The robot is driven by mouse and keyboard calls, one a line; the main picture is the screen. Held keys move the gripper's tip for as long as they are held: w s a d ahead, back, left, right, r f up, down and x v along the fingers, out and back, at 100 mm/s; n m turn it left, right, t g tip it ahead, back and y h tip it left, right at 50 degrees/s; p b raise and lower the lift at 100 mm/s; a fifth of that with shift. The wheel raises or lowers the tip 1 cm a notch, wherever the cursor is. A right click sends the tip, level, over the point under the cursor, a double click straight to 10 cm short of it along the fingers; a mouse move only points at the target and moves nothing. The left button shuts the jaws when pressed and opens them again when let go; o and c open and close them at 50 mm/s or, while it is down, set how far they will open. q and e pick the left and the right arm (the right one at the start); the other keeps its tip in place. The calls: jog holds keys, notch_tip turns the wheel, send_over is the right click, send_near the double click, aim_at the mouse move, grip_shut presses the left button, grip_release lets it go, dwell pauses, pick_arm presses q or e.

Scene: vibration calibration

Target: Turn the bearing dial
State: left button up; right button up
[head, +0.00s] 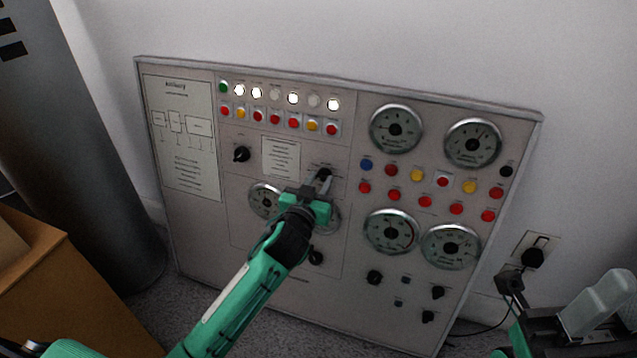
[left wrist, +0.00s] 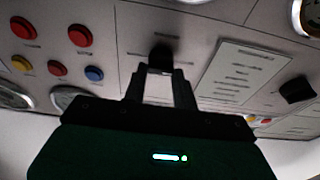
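A large grey control panel (head: 195,240) leans by the wall. It carries several black knobs, and their labels are too small to read, so I cannot tell by name which is the bearing dial. My left gripper (head: 318,186) is at one black knob (head: 324,173) in the upper middle of the panel. In the left wrist view its two fingers (left wrist: 161,78) stand apart, with that knob (left wrist: 161,57) at the tips. I cannot tell whether they touch it. My right gripper (head: 598,308) shows only partly at the lower right.
Another knob (head: 241,154) sits left of a paper label (head: 281,157). A round gauge (head: 264,199) is beside my left gripper, and another is partly hidden behind it. Lamps and buttons fill the top. A wooden box (head: 60,290) and grey cylinder (head: 75,150) stand left; a wall socket (head: 532,250) is right.

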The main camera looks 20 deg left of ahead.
pick_arm(q)
jog(key=c, duration=0.3)
